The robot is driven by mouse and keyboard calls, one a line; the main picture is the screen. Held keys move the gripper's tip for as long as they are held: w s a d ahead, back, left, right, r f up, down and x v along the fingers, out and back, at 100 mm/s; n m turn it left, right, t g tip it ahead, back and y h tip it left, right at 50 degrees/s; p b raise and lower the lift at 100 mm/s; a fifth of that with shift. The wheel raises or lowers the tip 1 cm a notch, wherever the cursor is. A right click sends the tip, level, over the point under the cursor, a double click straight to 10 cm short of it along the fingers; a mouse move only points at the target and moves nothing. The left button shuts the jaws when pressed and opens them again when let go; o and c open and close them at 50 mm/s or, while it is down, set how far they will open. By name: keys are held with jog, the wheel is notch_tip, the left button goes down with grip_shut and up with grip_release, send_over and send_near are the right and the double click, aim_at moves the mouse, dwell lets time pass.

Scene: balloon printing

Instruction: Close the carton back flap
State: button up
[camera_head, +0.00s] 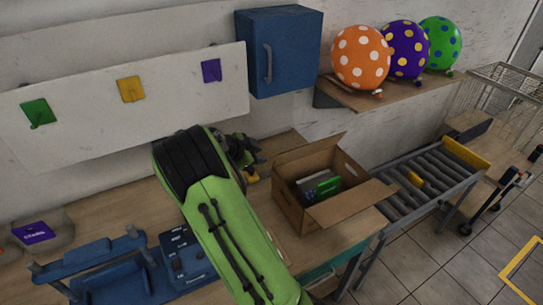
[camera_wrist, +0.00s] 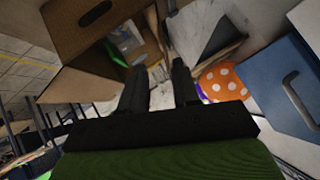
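The open cardboard carton (camera_head: 290,205) stands on the wooden table, with green and grey items (camera_head: 318,187) inside. Its back flap (camera_head: 308,152) stands up and leans outward along the rear edge. Another flap (camera_head: 352,204) sticks out at the front right. My gripper (camera_head: 250,158) is left of the carton's rear corner, partly hidden by my green arm. In the wrist view, the two fingers of my gripper (camera_wrist: 159,88) are apart with nothing visible between them. The carton (camera_wrist: 95,30) fills the upper left there, with its contents (camera_wrist: 125,42) visible.
A roller conveyor (camera_head: 425,180) stands right of the carton. A blue wall cabinet (camera_head: 285,50) and a shelf (camera_head: 390,90) with spotted balloons (camera_head: 360,58) are above and behind. A blue machine (camera_head: 110,270) sits at the lower left of the table.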

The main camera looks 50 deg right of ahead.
aim_at(271, 158)
jog(key=p+x, duration=0.1)
jog(key=x, duration=0.8)
jog(key=shift+w+d+f+p, duration=0.15)
jog(key=shift+d+f+p, duration=0.1)
jog(key=shift+f+p, duration=0.1)
jog(key=shift+a+r, duration=0.1)
grip_shut()
dwell(0.7)
